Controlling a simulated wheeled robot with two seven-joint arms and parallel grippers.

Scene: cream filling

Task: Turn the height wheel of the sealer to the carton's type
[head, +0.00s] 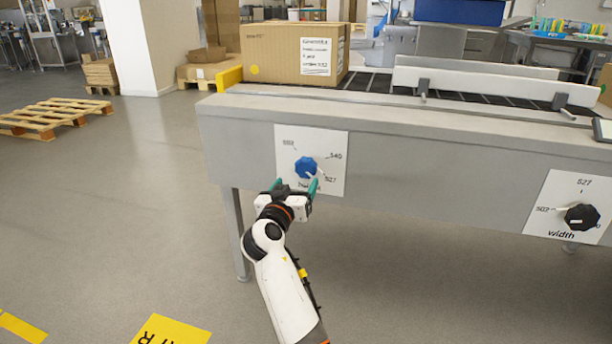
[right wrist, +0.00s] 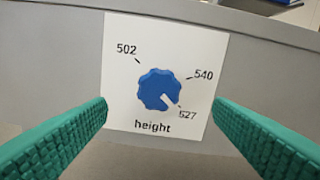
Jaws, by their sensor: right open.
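The blue height wheel (head: 306,167) sits on a white plate (head: 338,150) on the sealer's grey front. In the right wrist view the wheel (right wrist: 159,90) has a white pointer toward its lower right, at or near the 527 mark; the other marks read 502 and 540. My right gripper (head: 296,185) is just in front of and below the wheel. Its green fingers are open, one on each side of the wheel, apart from it. The carton (head: 272,49) stands on the sealer's left end with a white label (head: 316,56), too small to read surely. My left gripper is out of view.
A black width wheel (head: 581,217) sits on another white plate to the right, with marks 502 and 527. White guide rails (head: 480,80) run along the sealer's top. A wooden pallet (head: 45,118) lies on the floor at left.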

